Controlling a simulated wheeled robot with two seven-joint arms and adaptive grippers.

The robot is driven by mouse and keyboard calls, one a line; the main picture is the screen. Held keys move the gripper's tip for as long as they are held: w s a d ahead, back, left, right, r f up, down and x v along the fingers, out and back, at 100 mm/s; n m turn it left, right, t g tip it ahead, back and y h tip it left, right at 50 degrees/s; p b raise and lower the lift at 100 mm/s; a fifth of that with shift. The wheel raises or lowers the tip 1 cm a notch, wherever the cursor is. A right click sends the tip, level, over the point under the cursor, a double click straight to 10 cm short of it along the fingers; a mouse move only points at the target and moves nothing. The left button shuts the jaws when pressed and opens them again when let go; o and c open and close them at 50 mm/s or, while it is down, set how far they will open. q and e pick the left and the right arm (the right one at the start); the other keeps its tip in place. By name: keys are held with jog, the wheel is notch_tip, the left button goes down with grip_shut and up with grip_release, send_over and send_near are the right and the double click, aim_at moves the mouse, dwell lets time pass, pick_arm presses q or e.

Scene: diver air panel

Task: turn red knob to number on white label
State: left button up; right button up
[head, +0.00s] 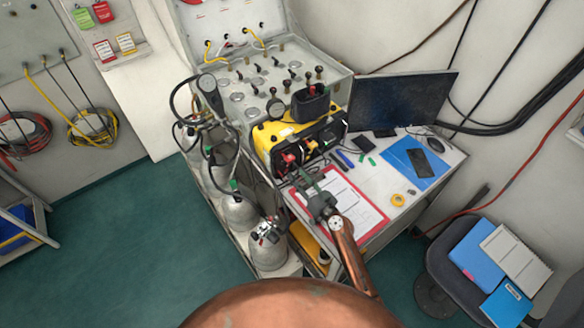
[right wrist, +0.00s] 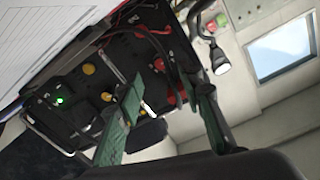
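A yellow case (head: 267,138) with a black front panel stands at the back left of the desk. Red knobs show on the panel, one at its left (head: 289,158). In the right wrist view, a red knob (right wrist: 170,98) lies between my fingers in the picture, and another red knob (right wrist: 158,65) is beyond it. A small white label (right wrist: 147,108) is partly hidden by a finger; its number is unreadable. My right gripper (head: 306,180) is in front of the panel. In the wrist view its green fingers (right wrist: 168,88) are spread, with no visible contact. My left gripper is not in view.
A red clipboard (head: 376,226) lies on the desk below my right gripper. A monitor (head: 402,100) stands behind, and a blue folder (head: 400,160) lies to the right. Grey cylinders (head: 238,212) with hoses stand left of the desk. A black lamp (right wrist: 217,58) is near the panel.

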aim_at(288, 165)
jog(key=x, duration=0.4)
jog(key=shift+a, duration=0.1)
jog(key=shift+w+a, duration=0.15)
jog(key=shift+w, duration=0.15)
jog(key=shift+w+a, duration=0.1)
jog(key=shift+w, duration=0.05)
jog(key=c, duration=0.6)
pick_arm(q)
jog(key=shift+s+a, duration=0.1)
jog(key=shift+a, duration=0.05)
pick_arm(e)
grip_shut()
